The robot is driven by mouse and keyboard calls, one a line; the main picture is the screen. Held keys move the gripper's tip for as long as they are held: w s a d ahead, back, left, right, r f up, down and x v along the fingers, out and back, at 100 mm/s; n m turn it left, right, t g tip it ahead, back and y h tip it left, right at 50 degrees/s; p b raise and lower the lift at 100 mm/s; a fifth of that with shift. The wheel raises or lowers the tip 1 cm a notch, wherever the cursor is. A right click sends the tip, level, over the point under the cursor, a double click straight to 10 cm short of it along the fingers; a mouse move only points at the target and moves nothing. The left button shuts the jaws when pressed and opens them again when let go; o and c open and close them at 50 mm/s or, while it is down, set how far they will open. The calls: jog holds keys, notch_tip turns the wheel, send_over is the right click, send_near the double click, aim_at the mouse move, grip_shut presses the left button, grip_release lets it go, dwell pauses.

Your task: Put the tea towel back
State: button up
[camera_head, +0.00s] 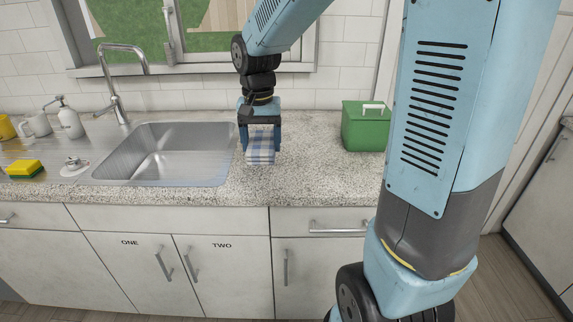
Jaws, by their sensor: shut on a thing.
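A tea towel (261,146) with a blue and white check hangs in my gripper (262,133). My gripper points down and is shut on the towel, over the speckled counter (305,152) just right of the sink. The towel's lower edge is close to the counter; I cannot tell whether it touches. The upper part of the towel is hidden between the jaws.
A steel sink (226,170) with a tall tap (116,80) lies left of my gripper. A green lidded box (365,128) stands to the right. A sponge (25,169), soap dispenser (68,122) and mugs (37,124) stand far left. Cupboards below are closed. Counter between towel and box is clear.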

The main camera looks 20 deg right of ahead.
jog(key=w+d+f, duration=0.8)
jog(key=shift+w+d+f, duration=0.2)
jog(key=shift+w+d, duration=0.1)
jog(key=shift+d, duration=0.1)
jog(key=shift+w+d+f, duration=0.45)
jog(key=shift+d+f, duration=0.05)
jog(key=shift+f, duration=0.3)
notch_tip(320, 180, down, 3)
jog(key=shift+r, duration=0.1)
jog(key=o, duration=1.1)
jog(key=shift+r, duration=0.15)
